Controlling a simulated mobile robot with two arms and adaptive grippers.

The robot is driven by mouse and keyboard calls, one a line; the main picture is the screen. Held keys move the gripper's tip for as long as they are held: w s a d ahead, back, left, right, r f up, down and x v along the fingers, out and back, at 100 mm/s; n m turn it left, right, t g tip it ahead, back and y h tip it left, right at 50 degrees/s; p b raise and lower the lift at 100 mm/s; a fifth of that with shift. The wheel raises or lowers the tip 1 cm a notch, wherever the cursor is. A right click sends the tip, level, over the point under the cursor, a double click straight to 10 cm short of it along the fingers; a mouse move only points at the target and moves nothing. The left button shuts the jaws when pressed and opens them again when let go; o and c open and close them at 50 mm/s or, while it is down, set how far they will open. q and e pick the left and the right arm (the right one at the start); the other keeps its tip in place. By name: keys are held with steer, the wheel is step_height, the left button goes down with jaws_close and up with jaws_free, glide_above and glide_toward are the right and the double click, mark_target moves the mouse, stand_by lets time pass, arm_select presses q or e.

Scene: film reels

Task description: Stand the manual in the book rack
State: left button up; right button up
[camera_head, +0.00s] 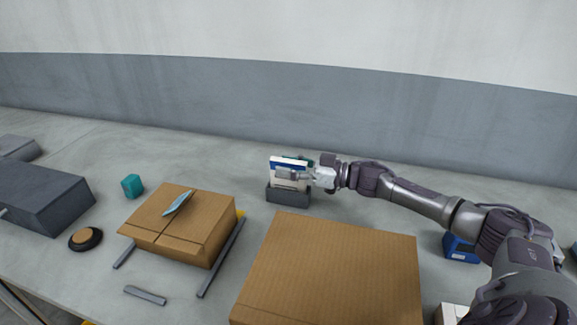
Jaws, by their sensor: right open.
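The manual (284,163), white with a blue band, stands upright in the dark grey book rack (288,196) at the middle of the table. My right gripper (287,174) reaches in from the right at the manual's front face. It is open, and its fingers hide part of the manual. I cannot tell whether the fingers touch it. My left gripper is not in view.
A large cardboard box (330,265) stands in front of the rack. A smaller box (190,228) with a blue item (177,203) on top is to the left, near a teal cube (132,186). A blue box (460,248) stands beneath my right arm.

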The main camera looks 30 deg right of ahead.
steer(key=v, duration=1.2)
steer(key=shift+r+b, duration=0.15)
steer(key=shift+b, duration=0.2)
steer(key=shift+w+d, duration=0.1)
